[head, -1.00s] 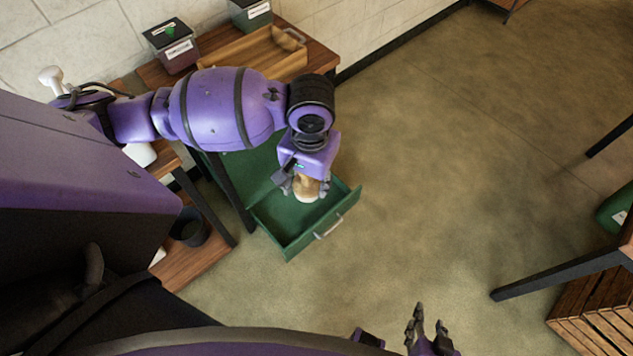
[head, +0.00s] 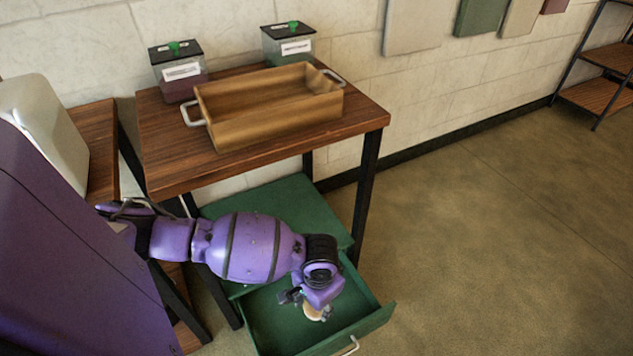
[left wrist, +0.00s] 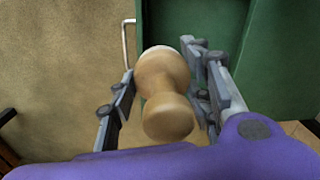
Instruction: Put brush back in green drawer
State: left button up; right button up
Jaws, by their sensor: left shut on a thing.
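The green drawer (head: 262,325) is pulled open under the wooden table, and its floor looks bare. My left gripper (head: 312,306) is over the open drawer and points down. It is shut on the brush, whose pale wooden body (left wrist: 165,90) sits between the two fingers in the left wrist view. In the head view only a small pale part of the brush (head: 316,313) shows below the gripper. I cannot tell whether the brush touches the drawer floor. My right gripper is not in the current head view.
The wooden table (head: 200,165) stands above the drawer, with a wooden tray (head: 268,126) and two lidded boxes, one dark red (head: 180,83) and one green (head: 287,45). The floor to the right (head: 480,250) is open. A shelf rack (head: 600,85) stands at the far right.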

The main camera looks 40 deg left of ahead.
pick_arm(q)
jog(key=shift+m, duration=0.6)
jog(key=w+a+f+b, duration=0.2)
jog(key=f+b, duration=0.3)
jog(key=f, duration=0.3)
jog(key=w+a+f+b, duration=0.2)
jog(key=f+b, duration=0.3)
jog(key=f, duration=0.4)
jog(key=w+a+f+b, duration=0.2)
jog(key=f+b, duration=0.3)
jog(key=f, duration=0.4)
jog(key=shift+w+a+f+b, duration=0.2)
jog(key=shift+w+a+b, duration=0.1)
jog(key=shift+a, duration=0.4)
jog(key=shift+f, duration=0.35)
notch_tip(320, 180, down, 4)
jog(key=b, duration=0.2)
jog(key=shift+b, duration=0.35)
jog(key=shift+r, duration=0.1)
jog(key=shift+f, duration=0.2)
jog(key=o, duration=1.5)
pick_arm(e)
notch_tip(320, 180, down, 18)
jog(key=w, duration=0.2)
jog(key=shift+d+f+n+g, duration=0.15)
jog(key=shift+f+n+g, duration=0.1)
jog(key=shift+n+g, duration=0.15)
